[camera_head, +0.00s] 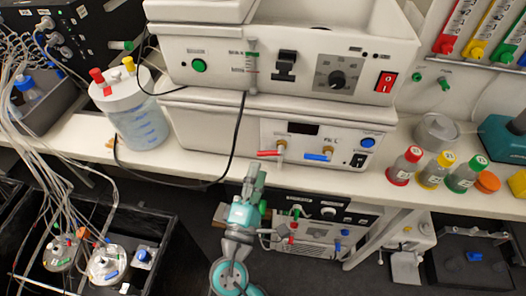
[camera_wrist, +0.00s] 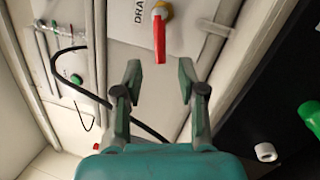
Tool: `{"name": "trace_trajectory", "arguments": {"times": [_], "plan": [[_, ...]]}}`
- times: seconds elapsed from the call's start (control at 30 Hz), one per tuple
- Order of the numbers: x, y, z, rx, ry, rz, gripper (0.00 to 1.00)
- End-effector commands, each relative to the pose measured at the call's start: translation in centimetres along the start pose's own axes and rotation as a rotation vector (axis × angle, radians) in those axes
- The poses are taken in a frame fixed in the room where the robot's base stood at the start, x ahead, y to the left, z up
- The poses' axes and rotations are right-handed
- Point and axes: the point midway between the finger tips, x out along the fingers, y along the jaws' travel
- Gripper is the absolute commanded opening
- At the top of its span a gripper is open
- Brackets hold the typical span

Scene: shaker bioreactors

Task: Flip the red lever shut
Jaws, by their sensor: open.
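The red lever (camera_head: 268,153) is on the front of the lower white unit on the bench. It points left from its brass valve (camera_head: 281,145), roughly level. In the wrist view the red lever (camera_wrist: 159,40) hangs from the brass fitting, beside a label partly reading "DRA". My gripper (camera_head: 255,174) is just below and left of the lever in the head view. In the wrist view my gripper (camera_wrist: 160,78) is open and empty, its fingertips apart. The lever's free end lies just beyond the gap between them; no contact shows.
A blue lever (camera_head: 317,156) sits right of the red one. A black cable (camera_head: 238,135) hangs in front of the unit, left of the lever, and passes behind my fingers in the wrist view. A clear vessel (camera_head: 137,115) stands left; capped bottles (camera_head: 404,167) stand right.

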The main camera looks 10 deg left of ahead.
Motion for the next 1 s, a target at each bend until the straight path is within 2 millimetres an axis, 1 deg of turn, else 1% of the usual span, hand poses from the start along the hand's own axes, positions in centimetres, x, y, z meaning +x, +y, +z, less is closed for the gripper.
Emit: {"name": "trace_trajectory", "arguments": {"times": [0.03,0.1,0.2,0.33,0.5,0.77,0.8,0.87,0.9,0.93,0.97,1.0], "plan": [[1.1,0.0,0.1,0.000,-0.005,0.000,0.40],[2.3,0.0,0.1,0.000,-0.003,0.000,0.40],[3.8,0.0,0.1,0.001,-0.003,0.001,0.40],[5.3,0.0,0.0,0.000,-0.001,0.000,0.40],[6.2,-0.1,0.1,0.000,0.000,0.000,0.40],[6.3,-0.1,0.0,0.000,0.001,0.000,0.40],[6.3,-0.1,0.0,0.000,0.001,0.000,0.38],[6.2,-0.1,0.0,0.000,0.001,0.000,0.23],[6.2,-0.1,0.0,0.000,0.001,0.000,0.13],[6.2,0.0,0.0,0.000,0.001,0.000,0.05],[6.2,-0.1,0.0,0.000,0.001,0.000,0.00],[6.2,-0.1,0.0,0.000,0.001,0.000,0.00]]}}
